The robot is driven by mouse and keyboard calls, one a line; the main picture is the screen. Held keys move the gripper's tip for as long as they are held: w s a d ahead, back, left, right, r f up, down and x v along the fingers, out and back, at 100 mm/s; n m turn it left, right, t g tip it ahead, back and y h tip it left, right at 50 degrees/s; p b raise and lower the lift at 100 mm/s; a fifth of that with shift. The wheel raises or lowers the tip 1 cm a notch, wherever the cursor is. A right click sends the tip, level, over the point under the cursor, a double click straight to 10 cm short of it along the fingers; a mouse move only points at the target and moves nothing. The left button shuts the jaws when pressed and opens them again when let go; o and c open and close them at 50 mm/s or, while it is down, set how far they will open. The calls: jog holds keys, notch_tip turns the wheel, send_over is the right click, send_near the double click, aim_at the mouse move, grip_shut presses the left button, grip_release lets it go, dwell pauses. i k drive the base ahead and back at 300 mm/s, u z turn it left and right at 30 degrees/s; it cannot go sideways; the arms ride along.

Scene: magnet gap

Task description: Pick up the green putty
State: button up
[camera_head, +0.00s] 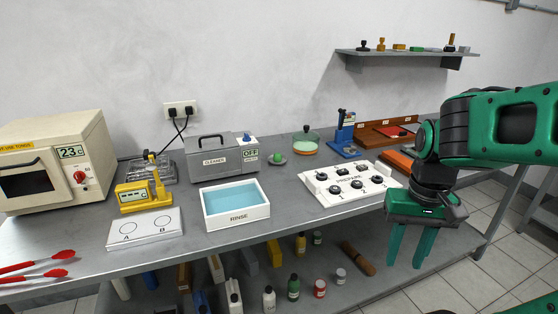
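A small green lump (277,158), which looks like the green putty, sits on a small round pale dish near the back middle of the bench. My gripper (405,265) is at the right, in front of the bench's front edge, with its fingers pointing down. The fingers are apart with nothing between them. It is well to the right of the green lump and nearer to the camera.
Around the lump stand a grey cleaner box (214,160), a covered glass dish (306,142) and a blue press (343,136). In front are a rinse tray (236,223) and a white board with black knobs (350,184). Yellow device (143,190) and oven (52,160) are left.

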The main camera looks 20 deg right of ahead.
aim_at(277, 158)
jog(key=u, duration=0.1)
jog(key=i, duration=1)
jog(key=z, duration=0.1)
